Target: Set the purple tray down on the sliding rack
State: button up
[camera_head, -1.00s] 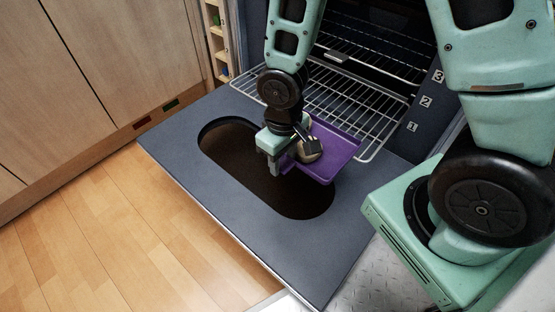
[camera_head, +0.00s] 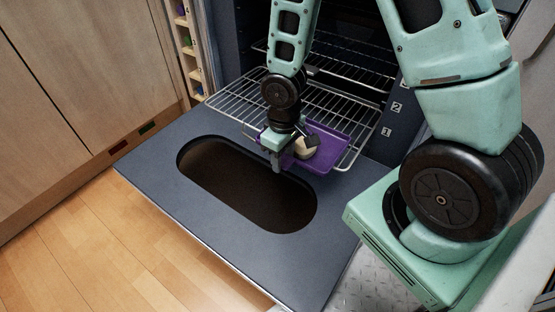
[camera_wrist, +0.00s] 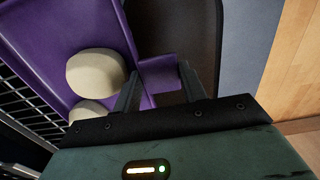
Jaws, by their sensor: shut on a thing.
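The purple tray (camera_head: 322,158) is held by my gripper (camera_head: 277,163) at its near left edge. In the head view the tray overlaps the front right part of the sliding rack (camera_head: 232,104), which is pulled out of the oven. I cannot tell whether the tray touches the rack. In the wrist view my gripper (camera_wrist: 160,88) is shut on a purple tab of the tray (camera_wrist: 52,35). Two pale rounded items (camera_wrist: 95,73) lie in the tray. The rack's wires (camera_wrist: 18,100) show at the left of the wrist view.
The open oven door (camera_head: 150,165) with its dark window (camera_head: 250,190) lies below. Numbered side walls (camera_head: 388,120) flank the cavity, with another rack higher inside. Wooden cabinets (camera_head: 80,60) stand at the left. The left part of the rack is clear.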

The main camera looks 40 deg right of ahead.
jog(key=shift+w+d+f+p, duration=0.15)
jog(key=shift+w+d+p, duration=0.25)
jog(key=shift+d, duration=1.05)
jog(key=shift+w+d+f+p, duration=0.1)
jog(key=shift+w+d+p, duration=0.15)
jog(key=shift+w+d, duration=0.8)
jog(key=shift+w+d+f+p, duration=0.15)
jog(key=shift+d+p, duration=0.15)
jog(key=shift+d, duration=1.55)
jog(key=shift+f+b, duration=0.6)
jog(key=shift+f, duration=0.25)
jog(key=o, duration=1.4)
jog(key=shift+c, duration=0.2)
notch_tip(320, 180, up, 17)
jog(key=p, duration=1)
jog(key=shift+r, duration=0.15)
